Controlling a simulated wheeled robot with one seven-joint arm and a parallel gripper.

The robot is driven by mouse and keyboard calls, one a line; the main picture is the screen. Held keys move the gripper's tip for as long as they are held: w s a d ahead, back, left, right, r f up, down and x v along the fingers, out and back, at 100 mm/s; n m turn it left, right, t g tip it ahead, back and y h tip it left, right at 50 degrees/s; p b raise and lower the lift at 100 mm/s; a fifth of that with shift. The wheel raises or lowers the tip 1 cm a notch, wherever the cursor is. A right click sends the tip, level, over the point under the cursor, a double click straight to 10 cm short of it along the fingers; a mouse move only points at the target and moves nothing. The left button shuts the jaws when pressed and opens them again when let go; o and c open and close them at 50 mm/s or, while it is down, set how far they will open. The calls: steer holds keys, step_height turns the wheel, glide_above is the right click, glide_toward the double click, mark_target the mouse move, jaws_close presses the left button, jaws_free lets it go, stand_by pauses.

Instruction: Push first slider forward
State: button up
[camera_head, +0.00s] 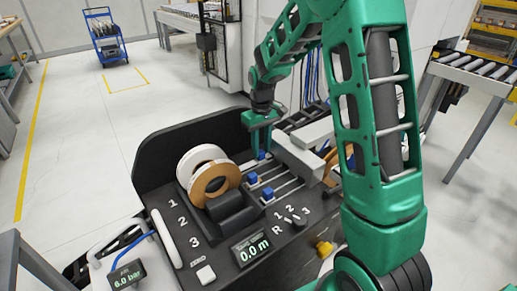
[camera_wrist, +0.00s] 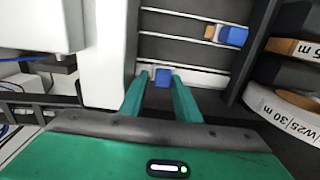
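In the head view, three blue sliders sit on parallel rails of the black machine panel (camera_head: 225,243). The farthest slider (camera_head: 261,155) is directly below my gripper (camera_head: 261,146); the middle slider (camera_head: 252,178) and nearest slider (camera_head: 267,194) are clear of it. In the wrist view, one blue slider (camera_wrist: 162,76) sits between the fingertips of my gripper (camera_wrist: 160,78), with visible gaps on both sides. The gripper looks open around it. Another blue slider (camera_wrist: 234,36) with a tan end is on a neighbouring rail. Contact cannot be told.
Banding rolls (camera_head: 216,184) stand left of the rails. A pale grey block (camera_head: 298,158) lies close right of my gripper, and a white body (camera_wrist: 106,50) stands close beside the fingers in the wrist view. A display reading 0.0 m (camera_head: 252,249) is in front.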

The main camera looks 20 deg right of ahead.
mark_target(263, 151)
stand_by(0.5)
step_height(263, 151, up, 11)
steer(key=shift+f, duration=0.15)
stand_by(0.4)
steer(key=s+d+r+m, duration=0.2)
steer(key=s+d, duration=0.2)
steer(key=s, duration=0.6)
steer(key=s+d+r+m, duration=0.2)
steer(key=s+d+m, duration=0.15)
steer(key=s, duration=0.55)
steer(key=s+d+f+m, duration=0.1)
steer(key=s+f+m, duration=0.2)
steer(key=s, duration=1.4)
steer(key=shift+s+f, duration=0.3)
steer(key=shift+f, duration=0.2)
